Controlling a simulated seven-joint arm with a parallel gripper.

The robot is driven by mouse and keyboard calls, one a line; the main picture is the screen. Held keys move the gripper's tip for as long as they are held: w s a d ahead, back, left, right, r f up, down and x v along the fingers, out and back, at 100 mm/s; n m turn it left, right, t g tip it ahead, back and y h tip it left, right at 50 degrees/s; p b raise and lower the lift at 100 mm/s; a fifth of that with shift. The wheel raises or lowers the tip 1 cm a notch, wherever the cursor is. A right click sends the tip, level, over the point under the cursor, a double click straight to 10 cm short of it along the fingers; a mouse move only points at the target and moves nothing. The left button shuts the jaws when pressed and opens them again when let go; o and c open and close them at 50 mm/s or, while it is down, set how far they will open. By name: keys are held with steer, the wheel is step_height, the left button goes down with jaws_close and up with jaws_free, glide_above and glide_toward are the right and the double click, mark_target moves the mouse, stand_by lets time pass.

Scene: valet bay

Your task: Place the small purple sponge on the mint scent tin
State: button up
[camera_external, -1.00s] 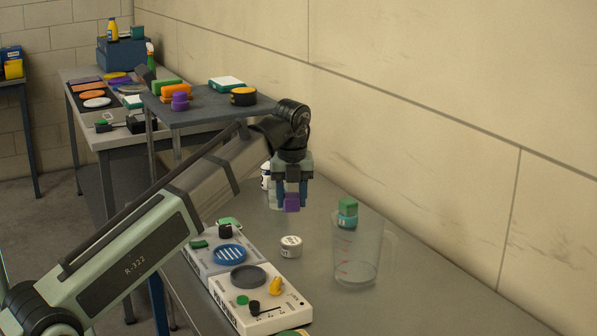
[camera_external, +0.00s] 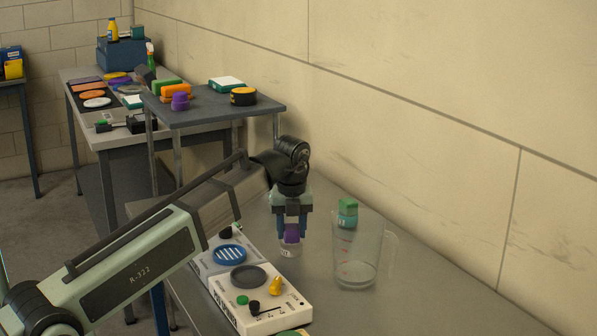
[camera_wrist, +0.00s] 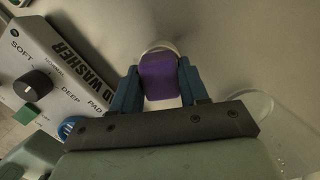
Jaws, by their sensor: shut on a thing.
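The small purple sponge (camera_external: 291,233) is between the fingers of my gripper (camera_external: 292,236), which is shut on it. A small round white tin (camera_external: 290,250), which seems to be the scent tin, stands directly beneath; its label is too small to read. The sponge's lower edge appears at the tin's top, but I cannot tell whether they touch. In the wrist view the sponge (camera_wrist: 159,76) sits between my blue fingertips (camera_wrist: 160,84), with the tin's pale rim (camera_wrist: 158,46) showing beyond it. The sponge hides most of the tin's top.
A clear measuring jug (camera_external: 357,262) and a green-topped container (camera_external: 347,212) stand to the right. A pad washer panel (camera_external: 262,304) with knobs lies to the left, close to the tin. Grey bench top is free between tin and jug. A raised shelf (camera_external: 215,105) stands behind.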

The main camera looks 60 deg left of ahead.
mark_target(292, 229)
steer(key=shift+f, duration=0.15)
steer(key=o, duration=1)
step_height(292, 229, up, 12)
steer(key=d, duration=0.1)
steer(key=shift+s+d, duration=0.2)
steer(key=shift+s, duration=0.1)
